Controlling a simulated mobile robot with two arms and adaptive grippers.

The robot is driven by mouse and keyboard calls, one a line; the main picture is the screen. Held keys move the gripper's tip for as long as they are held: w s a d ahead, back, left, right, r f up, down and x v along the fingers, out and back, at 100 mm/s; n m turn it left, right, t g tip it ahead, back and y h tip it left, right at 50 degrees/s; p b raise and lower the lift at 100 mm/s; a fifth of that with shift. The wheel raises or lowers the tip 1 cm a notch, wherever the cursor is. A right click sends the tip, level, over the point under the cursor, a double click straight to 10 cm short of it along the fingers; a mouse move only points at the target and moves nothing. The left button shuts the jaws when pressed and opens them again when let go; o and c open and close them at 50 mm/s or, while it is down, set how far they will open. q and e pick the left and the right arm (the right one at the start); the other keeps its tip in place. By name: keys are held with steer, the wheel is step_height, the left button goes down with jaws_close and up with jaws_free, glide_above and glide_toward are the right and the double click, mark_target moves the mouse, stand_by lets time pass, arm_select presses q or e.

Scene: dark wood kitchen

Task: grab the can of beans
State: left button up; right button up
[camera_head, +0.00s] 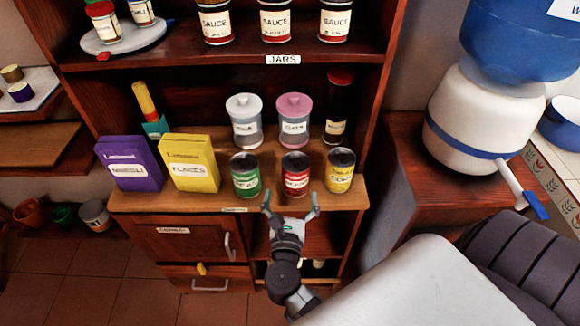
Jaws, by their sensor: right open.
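Three cans stand in a row on the middle shelf: a green one (246,176), a red one (296,172) and a yellow one (340,169). Their small labels are too blurred to read surely, so I cannot confirm which holds beans; the red one is centred near my gripper. My right gripper (290,205) is open and empty, in front of and a little below the red can, its fingers spread toward the shelf edge. Its fingers look apart from the cans. My left gripper is not in view.
Purple (129,165) and yellow (190,163) boxes stand left of the cans. A white-lidded jar (244,118), a pink-lidded jar (293,120) and a dark bottle (338,105) stand behind. The shelf's right side panel is close to the yellow can. A water dispenser (475,115) stands at right.

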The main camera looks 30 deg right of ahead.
mark_target(296, 165)
steer(key=p+x, duration=0.1)
steer(key=x, duration=0.4)
steer(key=p+x, duration=0.2)
steer(key=x, duration=0.3)
steer(key=shift+d+f, duration=0.2)
steer(key=shift+d, duration=0.15)
steer(key=shift+c, duration=0.7)
steer(key=shift+r, duration=0.1)
steer(key=c, duration=1.5)
